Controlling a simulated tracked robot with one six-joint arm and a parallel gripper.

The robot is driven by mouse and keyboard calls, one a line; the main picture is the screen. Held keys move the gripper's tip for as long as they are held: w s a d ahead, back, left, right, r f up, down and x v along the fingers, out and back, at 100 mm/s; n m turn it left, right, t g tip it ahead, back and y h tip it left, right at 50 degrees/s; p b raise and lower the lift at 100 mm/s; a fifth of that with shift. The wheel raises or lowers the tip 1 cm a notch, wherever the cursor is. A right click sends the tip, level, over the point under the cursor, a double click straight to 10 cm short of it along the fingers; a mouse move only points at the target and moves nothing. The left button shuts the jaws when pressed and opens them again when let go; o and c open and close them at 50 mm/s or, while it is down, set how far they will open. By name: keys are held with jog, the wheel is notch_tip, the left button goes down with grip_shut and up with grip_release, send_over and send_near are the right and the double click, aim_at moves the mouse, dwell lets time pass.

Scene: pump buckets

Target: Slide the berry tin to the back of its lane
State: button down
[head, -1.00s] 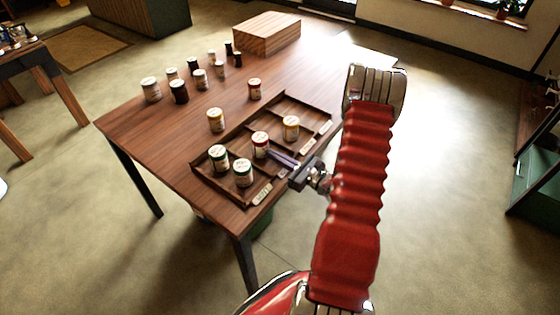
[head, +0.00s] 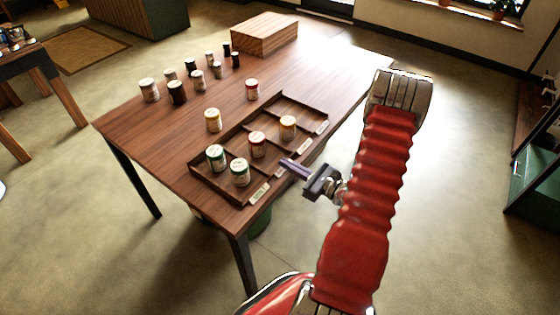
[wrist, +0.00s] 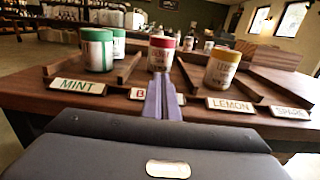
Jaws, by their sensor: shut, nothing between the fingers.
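The berry tin (head: 257,146), white with a red lid, stands upright in its lane of the wooden tray (head: 205,186), around mid-depth in the head view. In the wrist view the berry tin (wrist: 161,56) stands straight beyond the fingertips, behind the partly hidden label starting with B. My gripper (head: 286,164) is shut and empty, at the front edge of the tray, apart from the tin. Its purple fingers (wrist: 162,90) point along the berry lane and cover part of the label and the tin's base.
Two green-lidded tins (head: 240,172) stand in the mint lane on one side. A yellow-lidded tin (head: 287,127) stands in the lemon lane on the other. Another yellow-lidded tin (head: 213,120) and a red-lidded tin (head: 252,90) stand behind the tray. A wooden box (head: 265,36) is farther back.

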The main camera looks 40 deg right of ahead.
jog(key=v, duration=0.7)
jog(key=shift+s, duration=0.1)
jog(key=a+r+n+g+y, duration=0.2)
jog(key=a+r+n+g, duration=0.2)
jog(key=a+n, duration=0.3)
jog(key=a+r+n+g+y, duration=0.2)
jog(key=a+r+n+g, duration=0.25)
jog(key=a, duration=0.45)
jog(key=a+r+n+g+y, duration=0.2)
jog(key=a+r+n+g, duration=0.35)
jog(key=a, duration=0.25)
jog(key=s+a+r+n+t+h, duration=0.1)
jog(key=s+a+r+n+h, duration=0.2)
jog(key=n, duration=0.5)
jog(key=s+a+r+n+t+h, duration=0.1)
jog(key=s+a+r+n+h, duration=0.2)
jog(key=s+r+n+h, duration=0.3)
jog(key=shift+r+n+h, duration=0.8)
jog(key=shift+r+n, duration=0.2)
jog(key=shift+r, duration=0.95)
jog(key=shift+a, duration=0.1)
